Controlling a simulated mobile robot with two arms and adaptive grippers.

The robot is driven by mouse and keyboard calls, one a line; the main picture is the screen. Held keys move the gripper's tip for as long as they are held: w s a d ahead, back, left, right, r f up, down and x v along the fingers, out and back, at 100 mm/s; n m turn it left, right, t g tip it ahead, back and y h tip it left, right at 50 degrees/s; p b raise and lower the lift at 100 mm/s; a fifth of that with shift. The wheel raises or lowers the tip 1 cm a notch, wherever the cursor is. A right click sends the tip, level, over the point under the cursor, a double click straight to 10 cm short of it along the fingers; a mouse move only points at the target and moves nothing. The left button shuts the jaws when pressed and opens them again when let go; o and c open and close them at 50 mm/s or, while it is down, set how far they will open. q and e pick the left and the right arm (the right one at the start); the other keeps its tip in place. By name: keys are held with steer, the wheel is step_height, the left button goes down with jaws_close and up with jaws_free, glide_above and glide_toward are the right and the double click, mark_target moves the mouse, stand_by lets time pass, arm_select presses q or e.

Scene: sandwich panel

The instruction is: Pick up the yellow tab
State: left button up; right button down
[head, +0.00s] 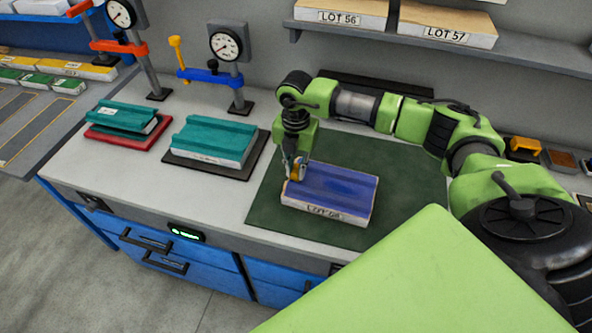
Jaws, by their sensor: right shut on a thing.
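My right gripper (296,174) reaches down from above at the left end of a blue-topped panel labelled LOT (335,188). It is shut on a small yellow-orange piece, the yellow tab (301,171), which shows only in part between the fingers. Whether the tab still touches the panel I cannot tell. The panel lies flat on a dark green mat (405,165). My left gripper is not in view.
Teal-topped panels lie on a black pad (250,165) and a red pad (100,138) to the left. Two dial gauges (226,45) on stands rise behind them. A shelf (440,42) with LOT 56 and LOT 57 overhangs the back.

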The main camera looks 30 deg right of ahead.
steer(key=shift+w+r, duration=0.1)
steer(key=shift+r, duration=0.35)
steer(key=s+r+b, duration=0.1)
steer(key=r, duration=0.1)
steer(key=s+a+r+b, duration=0.1)
steer(key=r, duration=0.1)
steer(key=s+a+r+b, duration=0.1)
steer(key=r, duration=0.1)
steer(key=shift+a, duration=0.25)
steer(key=shift+s+a+r+b, duration=1.95)
steer(key=shift+s+a+r, duration=0.65)
steer(key=shift+s, duration=1.05)
steer(key=w+d+f+b, duration=0.3)
steer(key=w+d+b, duration=0.1)
steer(key=d, duration=0.6)
steer(key=shift+w, duration=0.4)
steer(key=s+d+r+b, duration=0.2)
steer(key=s+d+r, duration=0.1)
steer(key=s+d, duration=0.5)
steer(key=shift+s+r, duration=0.15)
steer(key=shift+s, duration=0.1)
